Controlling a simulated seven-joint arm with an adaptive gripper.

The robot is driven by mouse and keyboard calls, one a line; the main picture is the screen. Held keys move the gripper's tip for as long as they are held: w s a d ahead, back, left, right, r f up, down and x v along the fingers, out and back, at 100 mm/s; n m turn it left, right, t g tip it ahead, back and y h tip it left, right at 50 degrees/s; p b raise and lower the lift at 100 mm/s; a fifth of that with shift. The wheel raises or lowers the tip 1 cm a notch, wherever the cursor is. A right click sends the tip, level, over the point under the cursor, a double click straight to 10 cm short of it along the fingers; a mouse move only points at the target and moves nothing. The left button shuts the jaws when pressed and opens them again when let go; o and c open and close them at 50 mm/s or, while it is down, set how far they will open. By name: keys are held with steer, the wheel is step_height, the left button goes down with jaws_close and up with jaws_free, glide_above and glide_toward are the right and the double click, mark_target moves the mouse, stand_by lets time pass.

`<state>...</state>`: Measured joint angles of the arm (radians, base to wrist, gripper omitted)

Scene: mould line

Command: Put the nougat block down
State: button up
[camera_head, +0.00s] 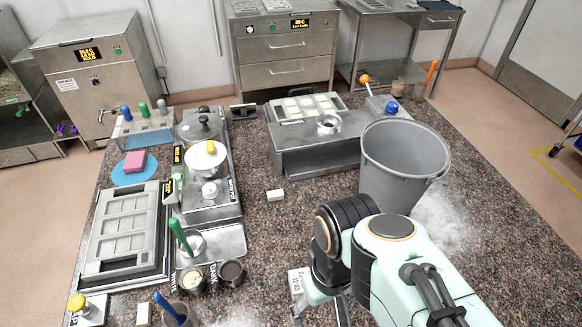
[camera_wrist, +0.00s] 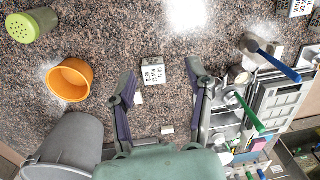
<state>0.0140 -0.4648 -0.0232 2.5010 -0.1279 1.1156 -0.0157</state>
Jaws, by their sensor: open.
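Two small pale blocks that could be nougat show on the speckled counter. One (camera_wrist: 138,98) lies in the wrist view between my fingers, close to the left one, beside a printed white card (camera_wrist: 153,72); my arm hides it in the head view. The other cream block (camera_head: 275,196) lies in the open middle of the counter, and it also shows in the wrist view (camera_wrist: 167,130), beyond the first. I cannot tell which is the task's block. My gripper (camera_wrist: 161,82) is open, its fingers wide apart and holding nothing. In the head view my gripper (camera_head: 322,308) is low at the front, beside the card (camera_head: 296,282).
A grey bucket (camera_head: 405,160) stands right of the middle. A steel stand with a tray (camera_head: 318,150) is behind. An orange bowl (camera_wrist: 69,80) and green shaker (camera_wrist: 32,24) show in the wrist view.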

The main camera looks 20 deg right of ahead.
steer(key=o, duration=0.6)
steer(key=shift+s+a+f, duration=0.1)
steer(key=shift+s+a, duration=0.1)
steer(key=shift+s, duration=1)
steer(key=shift+c, duration=0.2)
